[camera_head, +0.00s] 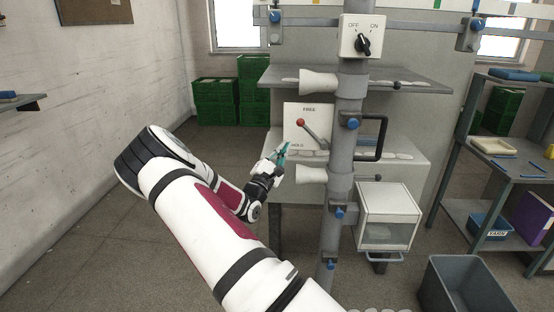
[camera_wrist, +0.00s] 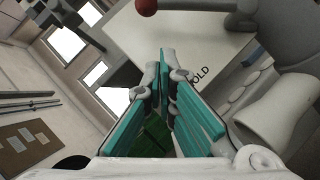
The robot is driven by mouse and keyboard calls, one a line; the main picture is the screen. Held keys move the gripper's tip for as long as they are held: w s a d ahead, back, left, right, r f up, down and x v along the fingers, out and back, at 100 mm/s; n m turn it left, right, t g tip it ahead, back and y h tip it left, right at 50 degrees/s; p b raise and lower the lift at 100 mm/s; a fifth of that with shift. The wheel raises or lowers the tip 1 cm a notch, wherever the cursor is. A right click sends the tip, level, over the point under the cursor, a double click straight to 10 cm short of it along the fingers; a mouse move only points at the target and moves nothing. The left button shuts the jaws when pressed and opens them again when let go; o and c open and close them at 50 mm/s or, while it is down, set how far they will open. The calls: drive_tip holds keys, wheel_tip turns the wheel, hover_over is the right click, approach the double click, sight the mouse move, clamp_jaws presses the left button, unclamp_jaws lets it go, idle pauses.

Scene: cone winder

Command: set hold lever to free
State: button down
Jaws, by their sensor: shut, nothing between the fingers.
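The hold lever (camera_head: 313,130) has a red ball knob and a dark arm on a white plate (camera_head: 296,112). The plate reads FREE at the top and HOLD at the lower left. The knob sits at the left, the arm slanting up toward it from its pivot at the lower right. My gripper (camera_head: 284,150) is just below and left of the knob, in front of the plate's lower left corner. In the wrist view its teal fingers (camera_wrist: 167,75) are shut and empty. The red knob (camera_wrist: 147,6) shows there at the top edge, apart from the fingertips.
A grey vertical post (camera_head: 346,130) stands right of the plate. White cones (camera_head: 318,83) stick out above and below the lever. An OFF/ON switch box (camera_head: 361,37) is higher up. A black handle (camera_head: 372,138) is right of the post. Green crates (camera_head: 215,101) stand behind at left.

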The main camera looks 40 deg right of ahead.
sight(312, 133)
drive_tip(key=d+r, duration=0.1)
drive_tip(key=d, duration=0.1)
drive_tip(key=s+d+r+p, duration=0.1)
drive_tip(key=d+r, duration=0.1)
drive_tip(key=shift+r, duration=0.3)
drive_tip(key=shift+s, duration=0.1)
drive_tip(key=shift+s+d+r+m+p, duration=0.1)
drive_tip(key=shift+r+m+p, duration=0.25)
drive_tip(key=shift+m+p, duration=0.2)
